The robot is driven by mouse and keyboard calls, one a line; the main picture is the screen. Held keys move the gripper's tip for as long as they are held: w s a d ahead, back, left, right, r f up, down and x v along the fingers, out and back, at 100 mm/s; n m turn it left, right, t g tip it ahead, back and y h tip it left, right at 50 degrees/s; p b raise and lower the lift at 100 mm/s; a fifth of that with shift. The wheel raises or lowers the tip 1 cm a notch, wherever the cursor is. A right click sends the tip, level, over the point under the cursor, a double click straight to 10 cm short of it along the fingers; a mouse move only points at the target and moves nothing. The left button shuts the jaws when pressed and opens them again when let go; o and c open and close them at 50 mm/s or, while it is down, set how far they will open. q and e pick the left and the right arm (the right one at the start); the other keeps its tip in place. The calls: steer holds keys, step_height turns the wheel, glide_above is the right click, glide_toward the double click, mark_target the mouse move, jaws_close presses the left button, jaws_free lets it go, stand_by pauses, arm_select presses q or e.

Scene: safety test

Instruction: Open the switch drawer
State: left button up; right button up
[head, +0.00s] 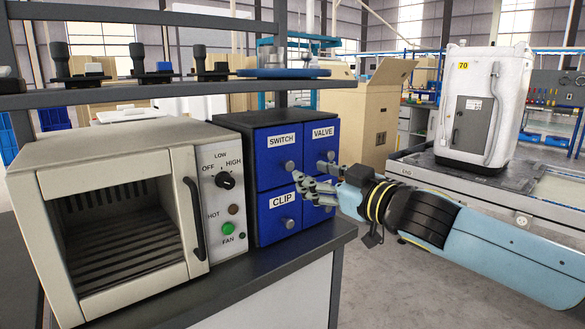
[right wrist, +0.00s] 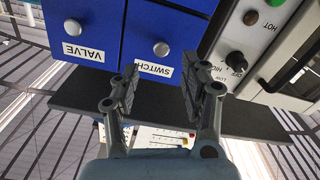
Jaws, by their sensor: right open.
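The blue switch drawer (head: 265,168) is the upper left one in a blue drawer cabinet, with a white SWITCH label and a round grey knob (head: 289,165). It looks closed. The same drawer (right wrist: 178,28) shows upside down in the right wrist view, with its knob (right wrist: 161,49) between the finger lines, beyond the tips. My right gripper (head: 310,177) is open and empty in front of the cabinet, just right of and below the switch knob in the head view. Its fingers (right wrist: 158,84) show spread apart in the right wrist view. My left gripper is not in view.
The VALVE drawer (head: 321,150) is to the right and the CLIP drawer (head: 270,215) below; my fingers partly cover the lower right drawer. A toaster oven (head: 108,160) with dial and handle stands left on the dark bench (head: 285,262). A shelf (head: 150,92) runs above.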

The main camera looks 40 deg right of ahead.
mark_target(291, 167)
steer(key=w+b, duration=0.1)
steer(key=w, duration=0.1)
steer(key=w+b, duration=0.1)
steer(key=w, duration=0.1)
steer(key=w+b, duration=0.1)
steer(key=w, duration=0.1)
steer(key=shift+w+a+f, duration=0.15)
steer(key=shift+a, duration=0.15)
steer(key=shift+w, duration=0.35)
jaws_close()
